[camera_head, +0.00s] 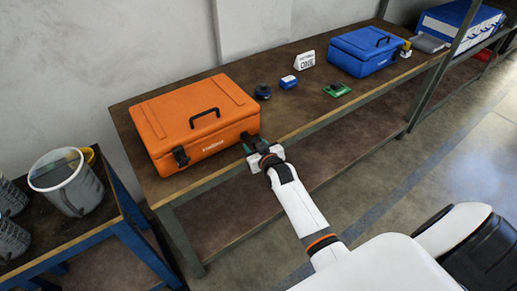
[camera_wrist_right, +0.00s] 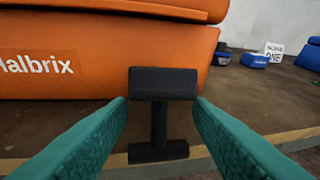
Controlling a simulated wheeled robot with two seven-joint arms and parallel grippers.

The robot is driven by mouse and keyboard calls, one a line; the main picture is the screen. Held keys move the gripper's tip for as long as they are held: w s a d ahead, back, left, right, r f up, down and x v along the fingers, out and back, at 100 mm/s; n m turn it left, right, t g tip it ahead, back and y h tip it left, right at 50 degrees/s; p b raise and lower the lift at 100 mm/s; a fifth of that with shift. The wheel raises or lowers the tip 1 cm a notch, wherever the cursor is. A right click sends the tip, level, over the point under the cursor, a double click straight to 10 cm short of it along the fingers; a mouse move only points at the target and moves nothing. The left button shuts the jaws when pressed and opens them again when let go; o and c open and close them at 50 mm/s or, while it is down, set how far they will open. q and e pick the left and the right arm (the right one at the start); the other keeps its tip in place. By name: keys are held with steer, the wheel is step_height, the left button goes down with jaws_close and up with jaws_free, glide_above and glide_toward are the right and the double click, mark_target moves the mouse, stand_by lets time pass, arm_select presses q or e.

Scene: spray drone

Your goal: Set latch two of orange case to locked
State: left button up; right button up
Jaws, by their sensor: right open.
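The orange case (camera_head: 195,115) sits closed on the wooden workbench, its black handle (camera_head: 205,117) on the lid. One black latch (camera_head: 181,157) is at the left of its front; another black latch (camera_wrist_right: 163,84) is near the right front corner, mostly hidden by my gripper in the head view. In the right wrist view this latch sticks out below the lid as an upper block, a thin stem and a lower bar. My right gripper (camera_head: 251,147) is open, its teal fingers on either side of the latch with visible gaps. My left gripper is not in view.
A blue case (camera_head: 364,52), a white sign (camera_head: 305,60), a green board (camera_head: 337,89) and small blue items (camera_head: 289,81) stand farther right on the workbench (camera_head: 300,115). A blue-framed table (camera_head: 110,228) with a grey bucket (camera_head: 68,182) is at the left.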

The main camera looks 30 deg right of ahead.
steer(key=v, duration=1.2)
